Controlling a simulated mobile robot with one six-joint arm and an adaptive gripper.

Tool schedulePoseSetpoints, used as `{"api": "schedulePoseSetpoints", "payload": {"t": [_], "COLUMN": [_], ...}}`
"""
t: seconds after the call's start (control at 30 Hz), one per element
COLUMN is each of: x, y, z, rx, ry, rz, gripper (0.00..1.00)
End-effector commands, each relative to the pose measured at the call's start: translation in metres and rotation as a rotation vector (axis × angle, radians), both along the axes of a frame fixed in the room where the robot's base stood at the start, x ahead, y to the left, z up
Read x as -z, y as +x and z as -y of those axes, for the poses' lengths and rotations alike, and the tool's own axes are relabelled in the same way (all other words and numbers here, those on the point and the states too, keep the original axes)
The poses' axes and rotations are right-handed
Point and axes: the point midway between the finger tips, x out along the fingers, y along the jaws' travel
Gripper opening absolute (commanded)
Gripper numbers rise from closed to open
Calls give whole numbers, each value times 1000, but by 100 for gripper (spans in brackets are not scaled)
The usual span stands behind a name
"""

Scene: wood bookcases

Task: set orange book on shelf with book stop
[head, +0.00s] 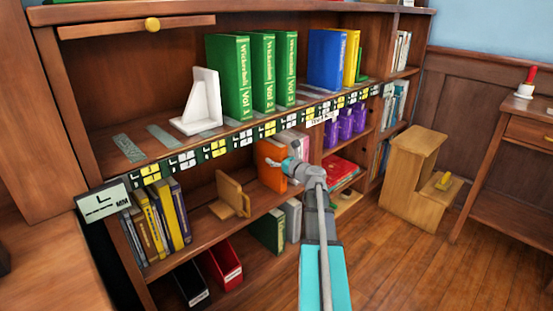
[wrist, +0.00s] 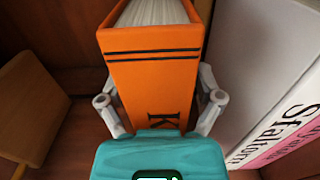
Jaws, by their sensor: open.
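The orange book (head: 270,158) stands upright on the middle shelf. In the wrist view the orange book (wrist: 155,85) fills the centre, spine toward me with a dark letter and two dark lines. My gripper (head: 283,168) is at its spine; in the wrist view my gripper (wrist: 158,84) is open, with one finger on each side of the book. Whether the fingers touch its covers I cannot tell. A wooden book stop (head: 232,196) stands left of the book on the same shelf, and also shows in the wrist view (wrist: 30,112).
A white bookend (head: 201,100) stands left of green volumes (head: 262,72) on the upper shelf. A white-and-pink book (wrist: 275,75) stands close right of the orange book. Dark yellow books (head: 163,215) are at left on the middle shelf. A wooden step stool (head: 413,175) stands right.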

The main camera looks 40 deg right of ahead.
Motion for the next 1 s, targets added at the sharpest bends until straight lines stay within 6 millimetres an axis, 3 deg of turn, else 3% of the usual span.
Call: {"api": "schedulePoseSetpoints", "payload": {"t": [0.27,0.8,1.0], "x": [0,1,1], "y": [-16,-97,-114], "z": [0,6,8], "rx": [0,1,-1], "ry": [0,0,0], "rz": [0,0,0], "gripper": [84,84,84]}}
